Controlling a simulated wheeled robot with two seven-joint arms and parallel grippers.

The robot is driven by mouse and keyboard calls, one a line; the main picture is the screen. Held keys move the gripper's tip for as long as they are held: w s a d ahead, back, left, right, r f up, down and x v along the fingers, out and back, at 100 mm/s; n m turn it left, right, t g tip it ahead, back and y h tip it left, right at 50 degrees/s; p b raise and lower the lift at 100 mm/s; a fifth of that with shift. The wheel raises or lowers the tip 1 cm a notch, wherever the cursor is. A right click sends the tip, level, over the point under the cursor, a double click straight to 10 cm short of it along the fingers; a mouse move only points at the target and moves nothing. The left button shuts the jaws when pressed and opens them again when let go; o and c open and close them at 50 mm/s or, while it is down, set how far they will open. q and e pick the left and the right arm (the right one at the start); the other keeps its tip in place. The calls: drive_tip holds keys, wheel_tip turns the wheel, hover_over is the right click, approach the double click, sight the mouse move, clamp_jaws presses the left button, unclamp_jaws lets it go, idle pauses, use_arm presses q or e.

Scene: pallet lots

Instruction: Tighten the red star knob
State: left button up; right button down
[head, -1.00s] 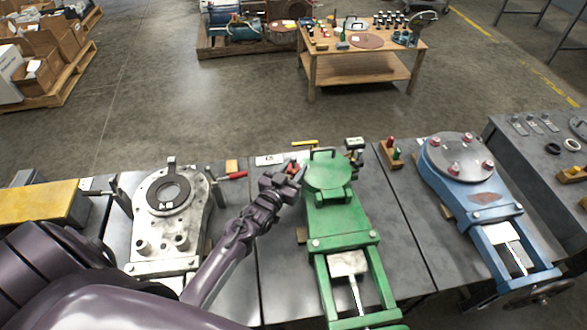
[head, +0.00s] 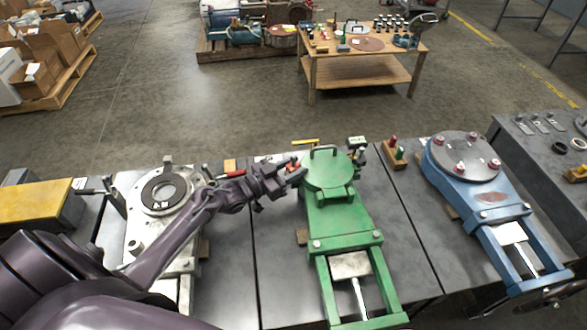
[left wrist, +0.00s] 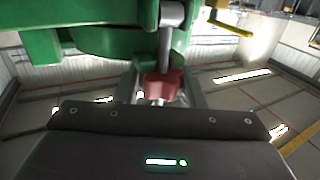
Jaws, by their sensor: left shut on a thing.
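The red star knob (head: 293,165) sits at the upper left edge of the green valve body (head: 328,172) on the bench. In the left wrist view the red knob (left wrist: 160,86) shows just beyond the dark gripper body, below a grey rod and green metal. My left gripper (head: 295,175) reaches in from the left at the knob and is shut on it. The fingers hide part of the knob, and its threads are hard to see. My right gripper is in neither view.
A grey valve (head: 135,225) stands left, partly behind my left arm. A blue valve (head: 500,232) stands right. A yellow handle (head: 305,142) lies behind the green one.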

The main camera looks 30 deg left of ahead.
use_arm(q)
drive_tip(key=o, duration=1)
wheel_tip(320, 180, up, 20)
drive_tip(key=p, duration=0.1)
drive_tip(key=shift+p, duration=0.3)
